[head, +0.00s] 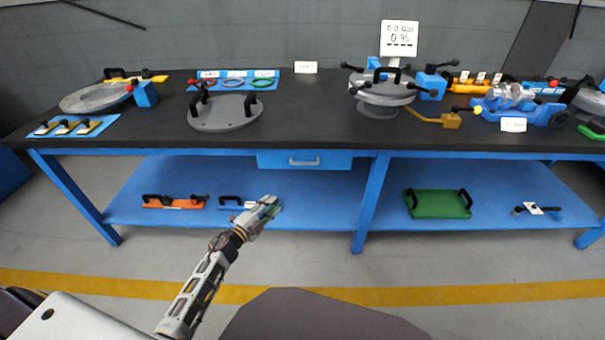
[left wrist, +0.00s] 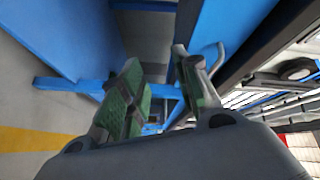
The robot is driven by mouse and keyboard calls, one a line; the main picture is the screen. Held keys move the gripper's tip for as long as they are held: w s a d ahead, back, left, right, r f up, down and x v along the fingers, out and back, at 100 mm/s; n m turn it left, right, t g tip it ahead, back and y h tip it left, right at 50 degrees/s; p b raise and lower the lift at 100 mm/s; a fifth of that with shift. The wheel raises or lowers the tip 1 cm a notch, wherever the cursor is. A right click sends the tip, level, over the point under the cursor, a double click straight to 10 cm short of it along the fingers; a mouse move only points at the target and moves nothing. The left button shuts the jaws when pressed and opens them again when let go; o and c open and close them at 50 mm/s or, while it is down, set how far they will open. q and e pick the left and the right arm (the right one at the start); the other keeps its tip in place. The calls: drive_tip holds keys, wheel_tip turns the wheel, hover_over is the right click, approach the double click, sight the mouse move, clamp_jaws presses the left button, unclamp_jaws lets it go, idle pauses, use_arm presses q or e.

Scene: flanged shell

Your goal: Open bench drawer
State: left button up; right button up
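The blue bench drawer (head: 330,161) is under the black worktop, left of the middle leg. It looks shut, with a pale bar handle (head: 304,161) on its front. My left gripper (head: 270,206) is in front of the bench, below and left of the handle and apart from it in the head view. In the left wrist view, the two green-padded fingers of my left gripper (left wrist: 156,62) stand apart with nothing seen between them. A pale curved bar, apparently the handle (left wrist: 217,57), shows just right of the right finger. My right gripper is not in view.
The worktop (head: 300,125) carries a grey disc with handles (head: 225,112), a flanged shell (head: 381,92) and other parts. The blue lower shelf (head: 325,200) holds an orange part (head: 172,202) and a green tray (head: 437,204). The middle leg (head: 370,200) stands right of the drawer.

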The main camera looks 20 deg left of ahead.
use_arm(q)
wheel_tip(320, 180, up, 10)
drive_tip(key=d+m+h+b, duration=0.2)
drive_tip(key=m+h+b, duration=0.2)
drive_tip(key=m+b, duration=0.3)
drive_tip(key=shift+f+m+h, duration=0.15)
drive_tip(key=shift+m+h, duration=0.15)
drive_tip(key=shift+m, duration=0.4)
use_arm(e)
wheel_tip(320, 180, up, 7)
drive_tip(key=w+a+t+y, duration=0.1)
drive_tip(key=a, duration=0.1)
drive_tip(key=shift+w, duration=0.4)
use_arm(q)
drive_tip(key=shift+w+d, duration=0.1)
drive_tip(key=shift+w, duration=0.1)
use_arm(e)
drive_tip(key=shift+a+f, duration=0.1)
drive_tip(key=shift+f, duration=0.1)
use_arm(q)
drive_tip(key=b+x, duration=0.3)
drive_tip(key=x, duration=1)
drive_tip(key=shift+w, duration=0.3)
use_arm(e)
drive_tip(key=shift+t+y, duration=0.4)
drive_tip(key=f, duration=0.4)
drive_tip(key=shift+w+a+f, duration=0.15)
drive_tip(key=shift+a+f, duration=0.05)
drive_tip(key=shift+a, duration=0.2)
